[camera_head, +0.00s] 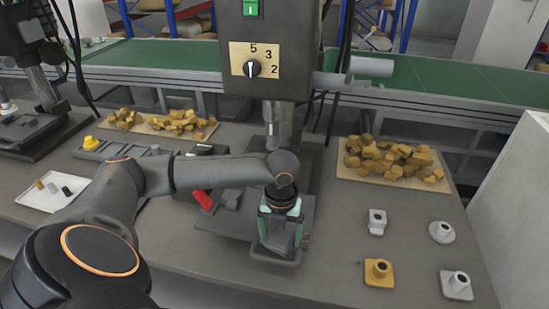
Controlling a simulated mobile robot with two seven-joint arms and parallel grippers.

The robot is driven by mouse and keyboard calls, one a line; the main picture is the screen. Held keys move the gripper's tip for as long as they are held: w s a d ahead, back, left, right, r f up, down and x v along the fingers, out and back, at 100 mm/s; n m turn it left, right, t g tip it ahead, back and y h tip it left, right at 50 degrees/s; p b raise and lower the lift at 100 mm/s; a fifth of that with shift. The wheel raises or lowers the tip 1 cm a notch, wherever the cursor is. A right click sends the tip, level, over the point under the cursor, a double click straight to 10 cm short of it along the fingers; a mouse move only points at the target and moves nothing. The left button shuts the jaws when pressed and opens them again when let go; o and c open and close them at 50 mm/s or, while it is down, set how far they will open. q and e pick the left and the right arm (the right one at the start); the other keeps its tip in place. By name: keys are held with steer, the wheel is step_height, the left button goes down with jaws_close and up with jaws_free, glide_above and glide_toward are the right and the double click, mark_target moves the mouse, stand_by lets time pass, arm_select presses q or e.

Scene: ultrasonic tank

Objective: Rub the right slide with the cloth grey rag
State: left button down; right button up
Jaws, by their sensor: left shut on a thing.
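My left gripper (278,250) points down in front of the machine's column, over the front part of its grey base. It is shut on a grey thing (272,259) that shows only as a rim below the fingers, by its colour the grey rag. The fingers hide most of it, and I cannot tell whether it touches the surface below. The slides cannot be made out clearly; the machine's base (236,222) is partly covered by my arm and gripper. My right gripper is not in view.
A red-handled piece (203,200) lies left of the gripper. Yellow-brown chunks lie on a right tray (447,184) and a left tray (146,129). Several small flanged parts, one a yellow part (378,272), stand at the right. A white tray (45,203) lies at far left.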

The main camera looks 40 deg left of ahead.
arm_select(q)
steer(key=shift+w+d, duration=0.55)
steer(key=shift+d, duration=0.4)
steer(key=shift+w+d, duration=0.55)
steer(key=shift+d, duration=0.35)
steer(key=shift+w+d+f, duration=0.1)
steer(key=shift+w+d, duration=0.25)
steer(key=shift+d, duration=0.25)
steer(key=shift+w+d+f, duration=0.1)
steer(key=shift+w+d, duration=0.2)
steer(key=shift+d, duration=0.3)
step_height(320, 180, up, 6)
steer(key=shift+w+r, duration=0.1)
steer(key=shift+r, duration=0.05)
step_height(320, 180, up, 3)
steer(key=shift+f, duration=0.1)
